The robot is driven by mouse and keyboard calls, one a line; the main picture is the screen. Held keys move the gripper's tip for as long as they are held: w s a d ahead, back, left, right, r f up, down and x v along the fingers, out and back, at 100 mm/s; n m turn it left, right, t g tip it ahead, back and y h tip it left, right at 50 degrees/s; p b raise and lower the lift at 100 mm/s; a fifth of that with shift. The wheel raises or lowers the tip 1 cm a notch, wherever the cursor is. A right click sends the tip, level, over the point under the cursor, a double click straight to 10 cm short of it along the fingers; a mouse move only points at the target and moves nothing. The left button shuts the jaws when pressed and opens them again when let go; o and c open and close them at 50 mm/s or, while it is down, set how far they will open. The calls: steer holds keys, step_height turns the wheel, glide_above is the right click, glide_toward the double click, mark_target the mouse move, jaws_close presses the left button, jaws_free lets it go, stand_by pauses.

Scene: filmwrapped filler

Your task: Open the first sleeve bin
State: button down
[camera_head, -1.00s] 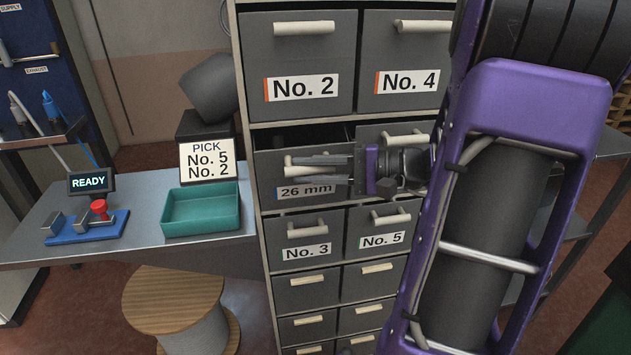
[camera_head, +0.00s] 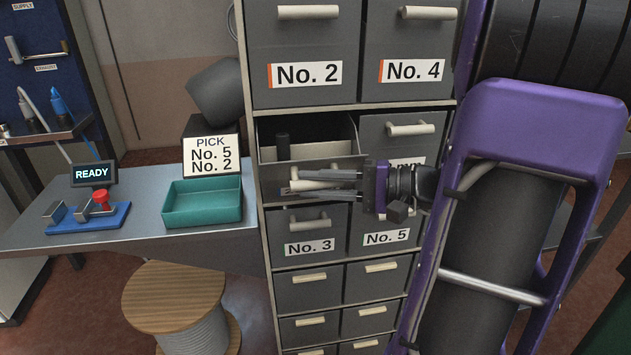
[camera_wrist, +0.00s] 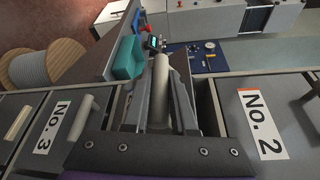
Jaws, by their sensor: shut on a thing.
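The grey sleeve bin (camera_head: 350,150), left of the pair in the middle row, stands pulled out. Its front label is hidden by my gripper now. A dark upright cylinder (camera_head: 283,147) shows inside it, beside a pale inner panel. My gripper (camera_head: 300,183) is shut on the bin's pale bar handle (camera_head: 322,175). In the wrist view the handle (camera_wrist: 161,92) lies between the two fingers of my gripper (camera_wrist: 162,85). The neighbouring bin (camera_head: 400,151) on the right is closed, its label partly covered by my wrist.
Bins No. 2 (camera_head: 304,42) and No. 4 (camera_head: 411,40) are above, No. 3 (camera_head: 290,230) and No. 5 (camera_head: 375,222) below, all closed. A teal tray (camera_head: 203,213) and a READY display (camera_head: 92,174) stand on the left bench. A cable spool (camera_head: 174,290) stands below.

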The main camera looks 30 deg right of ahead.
stand_by(0.3)
steer(key=c, duration=1)
jaws_free()
steer(key=shift+d, duration=0.15)
steer(key=p+v, duration=0.1)
steer(key=v, duration=1.6)
steer(key=shift+s, duration=0.15)
